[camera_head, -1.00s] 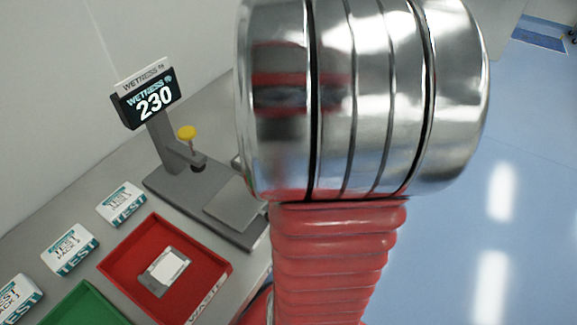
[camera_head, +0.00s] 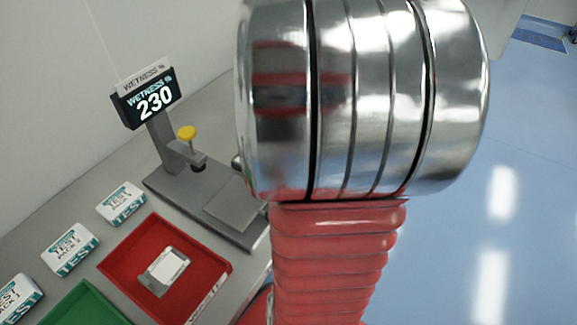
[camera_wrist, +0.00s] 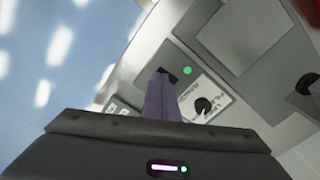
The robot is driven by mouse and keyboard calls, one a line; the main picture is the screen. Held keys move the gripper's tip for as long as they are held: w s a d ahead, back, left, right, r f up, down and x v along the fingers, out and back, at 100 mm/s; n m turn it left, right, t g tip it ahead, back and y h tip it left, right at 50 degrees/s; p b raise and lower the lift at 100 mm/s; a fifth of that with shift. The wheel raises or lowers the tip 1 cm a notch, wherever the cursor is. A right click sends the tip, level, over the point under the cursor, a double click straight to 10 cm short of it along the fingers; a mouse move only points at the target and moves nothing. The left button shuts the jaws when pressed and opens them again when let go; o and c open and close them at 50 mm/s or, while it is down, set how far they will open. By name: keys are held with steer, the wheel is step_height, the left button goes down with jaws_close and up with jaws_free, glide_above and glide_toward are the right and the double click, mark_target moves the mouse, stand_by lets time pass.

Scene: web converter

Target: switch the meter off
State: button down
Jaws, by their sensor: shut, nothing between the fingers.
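The meter (camera_head: 152,100) stands on the bench in the head view, its lit display reading "WETNESS % 230". It has a grey base and a yellow-topped plunger (camera_head: 187,132). In the wrist view, my gripper (camera_wrist: 163,76) is shut and empty. Its fingertips are beside a light panel with a lit green lamp (camera_wrist: 187,71) and a black rotary knob (camera_wrist: 203,105) on a printed label. The fingertips overlap the panel's left edge in the picture; I cannot tell if they touch it. In the head view, my arm hides the gripper and this panel.
A red tray labelled WASTE (camera_head: 122,262) holds a grey-and-white sample piece (camera_head: 165,270). A green tray (camera_head: 85,308) lies in front. Several white test packs, one here (camera_head: 121,203), line the wall side. Open blue floor (camera_head: 530,200) lies to the right.

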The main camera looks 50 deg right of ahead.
steer(key=shift+f, duration=0.75)
stand_by(1.2)
steer(key=shift+r, duration=3.5)
steer(key=shift+w+d, duration=0.1)
steer(key=shift+d, duration=0.05)
steer(key=shift+a+f, duration=0.5)
steer(key=shift+f, duration=0.25)
steer(key=w+a+r+n+t, duration=0.1)
steer(key=a+n, duration=0.4)
steer(key=a, duration=1)
steer(key=w+a+r+n+t, duration=0.1)
steer(key=a+r+n+t, duration=0.2)
steer(key=a, duration=1.2)
steer(key=n+t, duration=0.1)
steer(key=n, duration=0.2)
steer(key=shift+w+a+r+t, duration=0.2)
steer(key=shift+w+r+t, duration=0.1)
